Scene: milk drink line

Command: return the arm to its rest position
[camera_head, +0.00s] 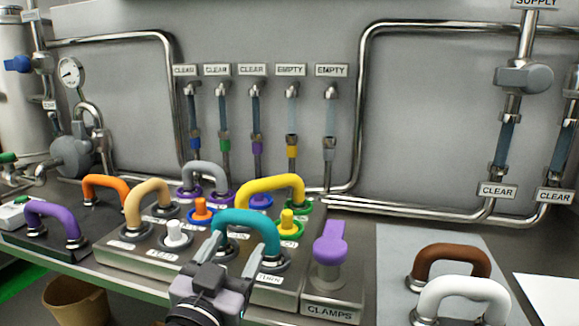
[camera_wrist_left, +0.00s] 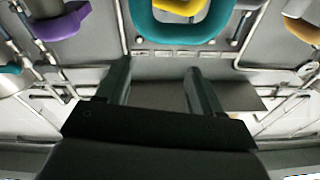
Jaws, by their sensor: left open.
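My left gripper (camera_head: 231,252) is in the lower middle of the head view, in front of the teal hose loop (camera_head: 250,218) on the steel panel. Its two fingers are apart with nothing seen between them. In the left wrist view the open fingers (camera_wrist_left: 156,70) point toward the teal loop (camera_wrist_left: 185,32), which lies beyond the tips with a visible gap. The rest position is not marked in either view. My right gripper is in neither view.
Orange (camera_head: 106,183), tan (camera_head: 149,190), grey (camera_head: 206,170), yellow (camera_head: 270,185) and purple (camera_head: 53,212) loops crowd around the panel. A purple clamp handle (camera_head: 330,243) stands just right of my gripper. Brown (camera_head: 451,255) and white (camera_head: 465,289) loops rest on a grey mat (camera_head: 392,240).

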